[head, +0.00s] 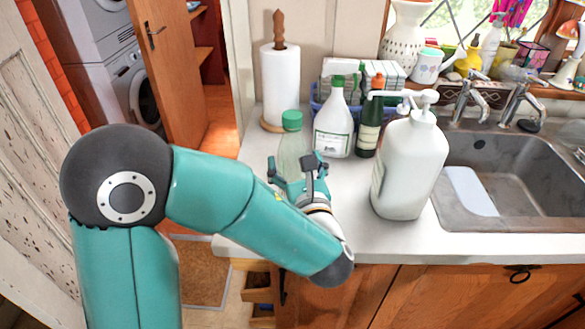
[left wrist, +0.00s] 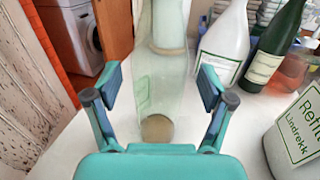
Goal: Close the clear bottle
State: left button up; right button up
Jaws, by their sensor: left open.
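The clear bottle (head: 291,150) stands upright on the white counter, left of the white bottle with a green top. A green cap (head: 292,119) shows at its top; I cannot tell whether it is fully closed. My left gripper (head: 294,166) is open at the near side of the clear bottle, low on its body. In the left wrist view the clear bottle (left wrist: 160,85) stands between the two spread fingers of my left gripper (left wrist: 160,82), with gaps on both sides. Its top is cut off there. My right gripper is not in view.
A large white pump bottle (head: 410,165) stands to the right on the counter (head: 345,225). A white bottle (head: 333,125), a dark green bottle (head: 370,125) and a paper roll (head: 280,85) stand behind. The sink (head: 515,175) is at right. The counter's front middle is clear.

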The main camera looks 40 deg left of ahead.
pick_arm(q)
jog(key=p+x, duration=0.1)
jog(key=x, duration=0.4)
jog(key=shift+r, duration=0.1)
jog(key=c, duration=1.2)
notch_tip(320, 180, up, 20)
jog(key=shift+p, duration=0.95)
grip_shut()
